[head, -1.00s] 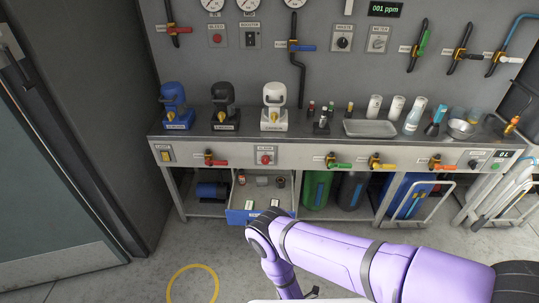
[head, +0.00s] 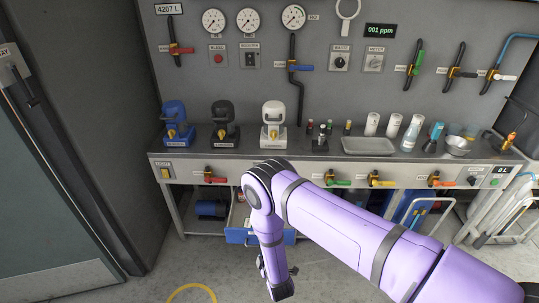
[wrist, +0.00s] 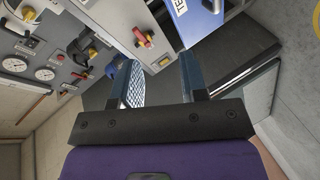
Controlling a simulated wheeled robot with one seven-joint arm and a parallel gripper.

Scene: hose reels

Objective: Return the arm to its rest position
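My purple arm reaches in from the lower right of the head view. Its elbow stands in front of the bench's front edge, and the forearm hangs down from it. My gripper (head: 278,283) is at the lower end of the forearm, small and dark, over the floor in front of the open blue drawer. In the wrist view my gripper (wrist: 160,68) has its two fingers spread well apart. Nothing is between them.
The steel bench (head: 240,158) carries blue, black and white pump-like units, bottles and a tray (head: 368,146). The open drawer (head: 240,236) juts out below. A grey door (head: 50,190) stands left. White hose racks (head: 505,210) stand right. The floor at lower left is clear.

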